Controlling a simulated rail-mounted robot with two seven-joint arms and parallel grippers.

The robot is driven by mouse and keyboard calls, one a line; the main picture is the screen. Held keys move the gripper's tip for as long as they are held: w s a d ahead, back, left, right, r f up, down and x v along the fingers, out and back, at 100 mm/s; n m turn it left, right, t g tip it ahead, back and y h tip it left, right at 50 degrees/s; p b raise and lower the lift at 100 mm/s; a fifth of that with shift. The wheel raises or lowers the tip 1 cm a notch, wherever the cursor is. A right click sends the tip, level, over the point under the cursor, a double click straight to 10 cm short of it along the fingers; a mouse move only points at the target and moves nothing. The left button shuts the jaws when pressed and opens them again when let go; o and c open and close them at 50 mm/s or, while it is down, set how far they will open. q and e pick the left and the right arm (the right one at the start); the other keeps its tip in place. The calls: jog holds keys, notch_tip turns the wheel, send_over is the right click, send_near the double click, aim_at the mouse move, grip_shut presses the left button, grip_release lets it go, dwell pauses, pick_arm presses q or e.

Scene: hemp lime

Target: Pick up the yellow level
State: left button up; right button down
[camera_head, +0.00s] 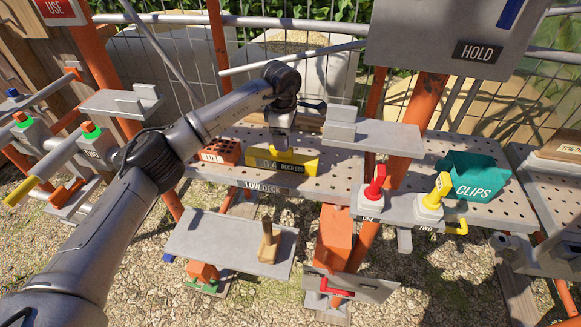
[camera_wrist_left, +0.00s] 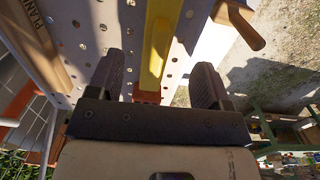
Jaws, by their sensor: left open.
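The yellow level (camera_head: 311,161) lies on the perforated grey low deck, with a dark readout and the word DEGREES on its front face. In the left wrist view the yellow level (camera_wrist_left: 157,45) runs lengthwise between the fingers. My left gripper (camera_head: 282,147) points down over the level's middle in the head view. In the left wrist view my left gripper (camera_wrist_left: 158,78) is open, with a dark finger on each side of the level and visible gaps. Whether the fingertips reach down beside it I cannot tell. My right gripper is not in view.
A red-brown perforated brick (camera_head: 222,152) sits left of the level. A grey stepped bracket (camera_head: 345,130) stands close on the right. A teal CLIPS box (camera_head: 475,177) and red and yellow knobs are further right. A lower grey shelf (camera_head: 215,238) holds a wooden-handled tool (camera_head: 268,245).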

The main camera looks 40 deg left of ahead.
aim_at(281, 155)
pick_arm(q)
jog(key=shift+s+a, duration=0.1)
jog(key=shift+a, duration=0.4)
jog(key=shift+a+f, duration=0.15)
jog(key=shift+f, duration=0.05)
jog(key=shift+s+f+b, duration=0.1)
jog(key=shift+f+b, duration=0.85)
jog(key=shift+f, duration=2.35)
jog(key=shift+c, duration=0.6)
jog(key=c, duration=1.1)
jog(key=shift+r, duration=0.2)
jog(key=shift+c, duration=0.3)
